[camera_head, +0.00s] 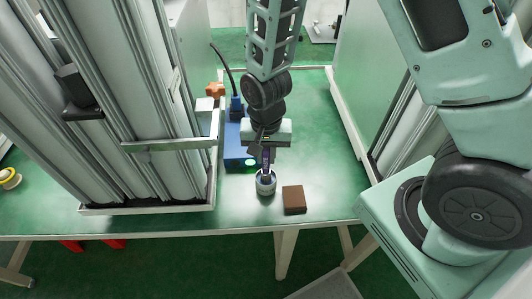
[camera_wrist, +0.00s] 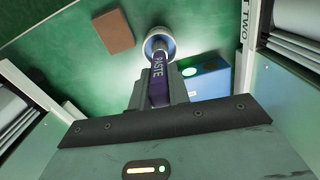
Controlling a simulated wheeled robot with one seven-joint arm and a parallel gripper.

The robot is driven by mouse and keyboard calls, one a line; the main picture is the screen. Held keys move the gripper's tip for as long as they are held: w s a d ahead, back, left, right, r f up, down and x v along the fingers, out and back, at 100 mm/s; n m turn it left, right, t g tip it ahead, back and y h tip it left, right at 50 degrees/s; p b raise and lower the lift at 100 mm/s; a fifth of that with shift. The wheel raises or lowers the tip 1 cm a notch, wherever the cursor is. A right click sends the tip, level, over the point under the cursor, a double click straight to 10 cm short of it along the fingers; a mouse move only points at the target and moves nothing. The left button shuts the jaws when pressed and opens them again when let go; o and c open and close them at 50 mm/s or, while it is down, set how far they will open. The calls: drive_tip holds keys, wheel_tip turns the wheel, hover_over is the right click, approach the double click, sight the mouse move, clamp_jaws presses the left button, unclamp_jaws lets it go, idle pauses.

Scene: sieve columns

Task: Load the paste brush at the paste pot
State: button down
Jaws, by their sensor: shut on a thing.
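The paste brush (camera_wrist: 158,72) has a dark purple handle lettered PASTE. My gripper (camera_wrist: 160,98) is shut on it; in the head view my gripper (camera_head: 265,148) points down over the table. The paste pot (camera_head: 265,186) is a small round pale cup directly below the gripper, and it also shows in the wrist view (camera_wrist: 150,47). The brush's lower end is at the pot's mouth and seems to reach inside. The bristles are hidden, so I cannot tell how deep they are or whether they carry paste.
A brown block (camera_head: 294,199) lies right of the pot near the table's front edge. A blue box (camera_head: 235,152) with a green light stands just behind left. A tall metal-framed column unit (camera_head: 150,144) fills the left. Green table (camera_head: 325,185) is clear to the right.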

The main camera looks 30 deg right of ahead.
drive_tip(key=shift+r+p, duration=2.95)
drive_tip(key=shift+r, duration=0.55)
